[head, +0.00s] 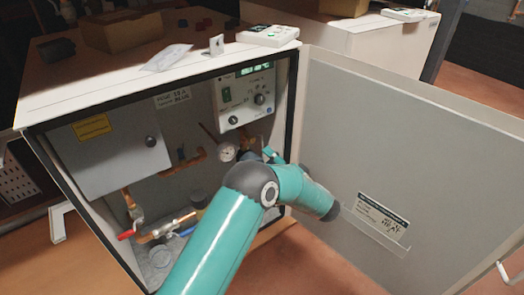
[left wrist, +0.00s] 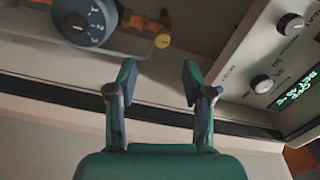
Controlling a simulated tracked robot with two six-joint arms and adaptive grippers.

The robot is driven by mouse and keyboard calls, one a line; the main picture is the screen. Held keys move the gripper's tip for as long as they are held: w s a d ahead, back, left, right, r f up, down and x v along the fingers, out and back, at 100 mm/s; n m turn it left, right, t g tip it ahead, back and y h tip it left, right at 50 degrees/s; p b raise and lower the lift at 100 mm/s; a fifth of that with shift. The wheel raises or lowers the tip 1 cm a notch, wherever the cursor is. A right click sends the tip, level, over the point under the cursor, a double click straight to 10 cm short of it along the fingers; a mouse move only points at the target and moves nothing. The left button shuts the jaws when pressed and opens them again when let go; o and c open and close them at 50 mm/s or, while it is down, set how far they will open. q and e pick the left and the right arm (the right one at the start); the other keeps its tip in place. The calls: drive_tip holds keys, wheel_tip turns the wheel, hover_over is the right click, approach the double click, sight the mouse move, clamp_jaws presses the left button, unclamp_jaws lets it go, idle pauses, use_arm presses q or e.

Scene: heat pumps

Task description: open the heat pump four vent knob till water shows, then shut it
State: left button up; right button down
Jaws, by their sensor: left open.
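The heat pump is an open cabinet (head: 60,118) with pipes, valves and a control panel (head: 246,97) inside. My left arm reaches across its front; the gripper (head: 271,154) is small and partly hidden at the cabinet's right side. In the left wrist view my left gripper (left wrist: 160,80) is open, with nothing between its fingertips. A small yellow knob (left wrist: 162,41) on a brass pipe lies just beyond the fingertips, apart from them. I cannot tell for certain whether it is the vent knob. No water shows. My right gripper is not in view.
The open door (head: 400,130) stands to the right. A pressure gauge (head: 227,152) and a red-handled valve (head: 127,235) are inside the cabinet. A round blue-grey dial (left wrist: 85,20) sits left of the yellow knob. The panel's dark knobs (left wrist: 261,83) are close on the right.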

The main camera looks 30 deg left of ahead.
use_arm(q)
drive_tip(key=shift+v, duration=1.75)
